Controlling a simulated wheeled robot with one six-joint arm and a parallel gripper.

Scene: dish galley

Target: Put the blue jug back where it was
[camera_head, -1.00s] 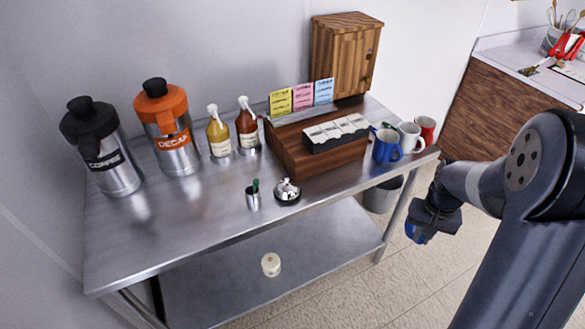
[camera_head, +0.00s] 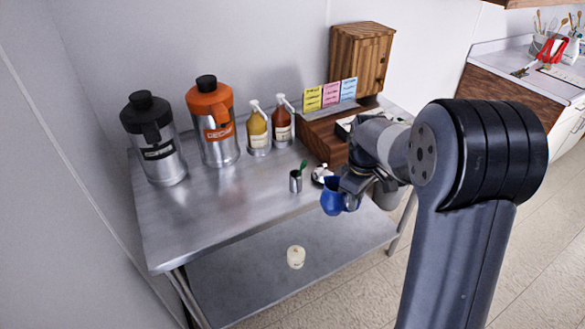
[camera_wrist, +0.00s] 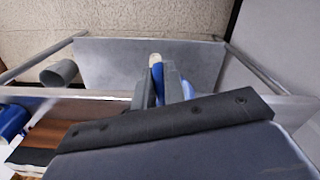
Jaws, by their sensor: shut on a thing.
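My gripper (camera_head: 352,190) is shut on the blue jug (camera_head: 333,197) and holds it near the front edge of the steel table (camera_head: 225,205). The jug's lower part shows beyond the jaws in the head view; the gripper covers the rest. In the wrist view my gripper (camera_wrist: 165,88) has a strip of the blue jug (camera_wrist: 159,84) between its fingers. A second blue vessel, like a mug (camera_wrist: 12,122), shows at the left edge of the wrist view; my arm hides that spot in the head view.
Coffee (camera_head: 155,150) and decaf (camera_head: 212,130) dispensers and two sauce bottles (camera_head: 258,135) line the back. A small steel cup (camera_head: 296,182) and a bell (camera_head: 321,174) stand close to the jug. A white jar (camera_head: 296,257) is on the lower shelf. The front left tabletop is clear.

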